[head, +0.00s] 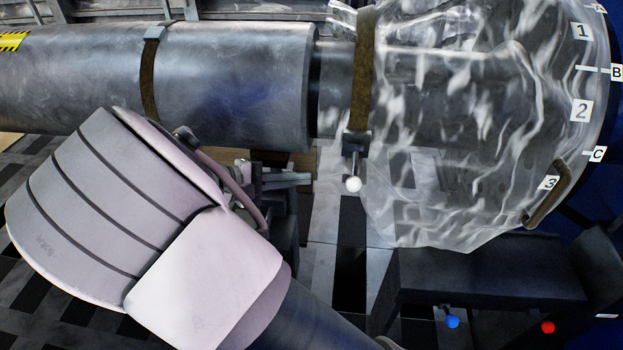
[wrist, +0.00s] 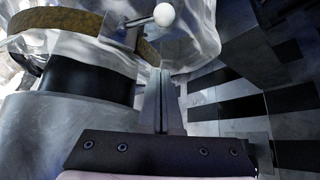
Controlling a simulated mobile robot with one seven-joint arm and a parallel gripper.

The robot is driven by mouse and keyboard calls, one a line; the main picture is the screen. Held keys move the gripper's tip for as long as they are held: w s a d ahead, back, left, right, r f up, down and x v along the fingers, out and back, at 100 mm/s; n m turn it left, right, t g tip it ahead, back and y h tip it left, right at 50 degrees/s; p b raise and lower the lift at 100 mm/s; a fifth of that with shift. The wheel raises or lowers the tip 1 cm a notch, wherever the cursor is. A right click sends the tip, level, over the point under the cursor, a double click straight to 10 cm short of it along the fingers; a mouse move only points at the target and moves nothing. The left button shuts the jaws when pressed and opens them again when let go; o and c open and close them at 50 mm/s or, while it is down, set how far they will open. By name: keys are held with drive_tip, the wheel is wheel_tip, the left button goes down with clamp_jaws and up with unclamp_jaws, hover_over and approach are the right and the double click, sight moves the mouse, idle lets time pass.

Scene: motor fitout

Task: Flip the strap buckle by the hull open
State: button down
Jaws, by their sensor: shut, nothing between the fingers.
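The strap by the hull (head: 362,75) is a brown band around the narrow neck of the grey cylinder, beside the plastic-wrapped end. Its buckle (head: 357,143) has a short lever hanging down, tipped with a white ball knob (head: 353,184). In the wrist view, the buckle lever (wrist: 139,21) and white knob (wrist: 164,14) are at the top, beyond the fingertips. My gripper (head: 308,179) is to the left of the knob in the head view, apart from it. In the wrist view, its fingers (wrist: 162,72) are together and empty, below the knob.
A second strap (head: 148,80) circles the large grey cylinder (head: 230,75) further left. Clear crinkled plastic (head: 440,130) covers the hull end, close to the knob. A dark bench (head: 490,270) with blue (head: 452,321) and red (head: 547,327) knobs stands lower right. Tiled floor shows below.

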sight(355, 169)
drive_tip(key=b+x, duration=0.2)
drive_tip(key=x, duration=0.7)
drive_tip(key=shift+s+d+r, duration=0.2)
drive_tip(key=shift+s+r, duration=0.35)
drive_tip(key=shift+s, duration=0.35)
drive_tip(key=shift+s+d+r, duration=0.15)
drive_tip(key=shift+s+r, duration=0.35)
drive_tip(key=shift+s, duration=0.4)
drive_tip(key=shift+r, duration=0.15)
drive_tip(key=shift+s+r+p, duration=0.1)
drive_tip(key=shift+p, duration=0.55)
